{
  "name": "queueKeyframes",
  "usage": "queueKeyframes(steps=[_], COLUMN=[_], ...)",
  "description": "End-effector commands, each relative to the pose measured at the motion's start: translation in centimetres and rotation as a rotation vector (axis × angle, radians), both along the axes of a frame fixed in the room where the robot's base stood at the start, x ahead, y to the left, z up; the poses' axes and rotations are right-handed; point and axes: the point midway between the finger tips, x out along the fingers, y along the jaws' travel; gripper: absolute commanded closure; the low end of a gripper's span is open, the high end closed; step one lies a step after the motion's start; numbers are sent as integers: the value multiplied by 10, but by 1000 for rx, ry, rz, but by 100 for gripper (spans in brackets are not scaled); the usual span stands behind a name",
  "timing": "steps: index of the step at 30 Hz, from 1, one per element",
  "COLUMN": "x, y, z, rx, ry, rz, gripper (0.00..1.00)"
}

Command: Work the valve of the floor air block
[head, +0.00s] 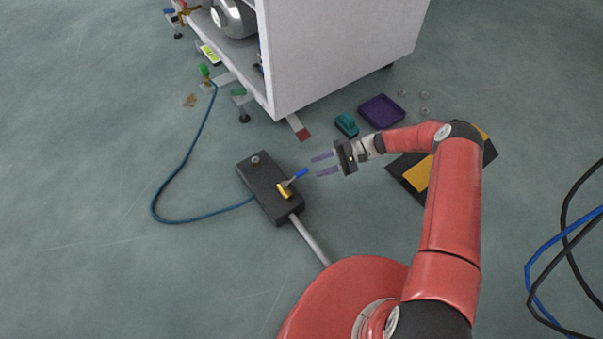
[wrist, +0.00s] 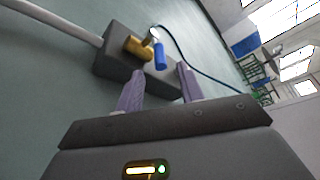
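The floor air block (head: 264,184) is a dark box on the floor left of my gripper in the head view. Its valve has a brass body (head: 284,191) and a blue handle (head: 300,173) that points up and right toward my gripper. My gripper (head: 324,163) is open, its two purple fingers pointing at the handle from the right. In the wrist view the fingers (wrist: 158,84) stand apart with the block (wrist: 115,60) ahead of them. The blue handle (wrist: 160,56) shows between and beyond the fingertips, with the brass body (wrist: 138,47) to its left. I see no contact.
A blue hose (head: 165,185) curves from the block to a white cabinet (head: 335,55). A grey pipe (head: 310,240) leaves the block's near end. A purple tray (head: 382,111) and a teal object (head: 346,125) lie behind my gripper. Open floor lies left.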

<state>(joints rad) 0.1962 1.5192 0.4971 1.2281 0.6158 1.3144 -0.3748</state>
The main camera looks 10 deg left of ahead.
Motion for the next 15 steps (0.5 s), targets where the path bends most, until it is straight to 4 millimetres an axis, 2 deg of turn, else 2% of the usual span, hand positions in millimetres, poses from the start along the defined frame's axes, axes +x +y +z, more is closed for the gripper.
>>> queueKeyframes(steps=[9, 15], x=[-26, -35], y=[43, 57], z=[-10, -14], rx=[-1, -2], ry=[2, 0], rz=[5, 3], gripper=[62, 62])
